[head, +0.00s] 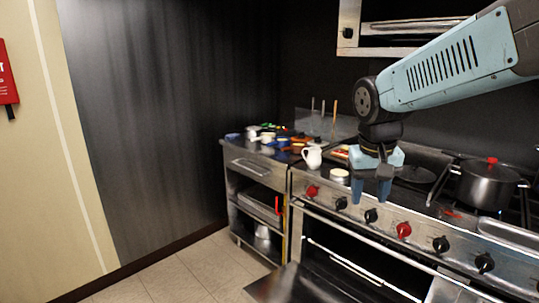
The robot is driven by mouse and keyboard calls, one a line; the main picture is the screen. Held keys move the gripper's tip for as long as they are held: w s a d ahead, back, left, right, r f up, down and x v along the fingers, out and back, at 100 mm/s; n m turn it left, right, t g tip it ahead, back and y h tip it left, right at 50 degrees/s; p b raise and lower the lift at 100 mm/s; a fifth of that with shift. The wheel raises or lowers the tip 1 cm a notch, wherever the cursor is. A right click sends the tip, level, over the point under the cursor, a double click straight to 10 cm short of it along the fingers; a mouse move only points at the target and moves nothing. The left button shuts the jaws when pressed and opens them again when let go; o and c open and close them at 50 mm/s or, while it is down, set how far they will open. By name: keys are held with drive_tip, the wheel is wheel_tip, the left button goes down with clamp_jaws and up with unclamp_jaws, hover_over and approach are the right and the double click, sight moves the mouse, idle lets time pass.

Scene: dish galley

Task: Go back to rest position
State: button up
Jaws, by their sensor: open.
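My gripper (370,194) hangs from my light blue arm at the right of the head view. Its two blue fingers point down and stand apart, open, with nothing seen between them. It is in front of the stove (330,206), over the row of knobs. A white pitcher (312,158) stands on the stove top to the left of the gripper. A small round pale-topped item (339,174) is just left of the fingers. My gripper hides part of the stove top behind it.
A dark pot (487,187) with a red lid knob stands on the right burners. A steel side counter (252,166) at left holds several utensils and small items. A lowered oven door (302,284) juts out at the front. Tiled floor (172,280) is clear at lower left.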

drive_tip(key=s+d+r+t+y, duration=0.1)
drive_tip(key=s+d+r+t, duration=0.1)
drive_tip(key=s, duration=0.7)
drive_tip(key=shift+s+t, duration=0.4)
drive_tip(key=shift+t, duration=0.3)
drive_tip(key=shift+d, duration=0.1)
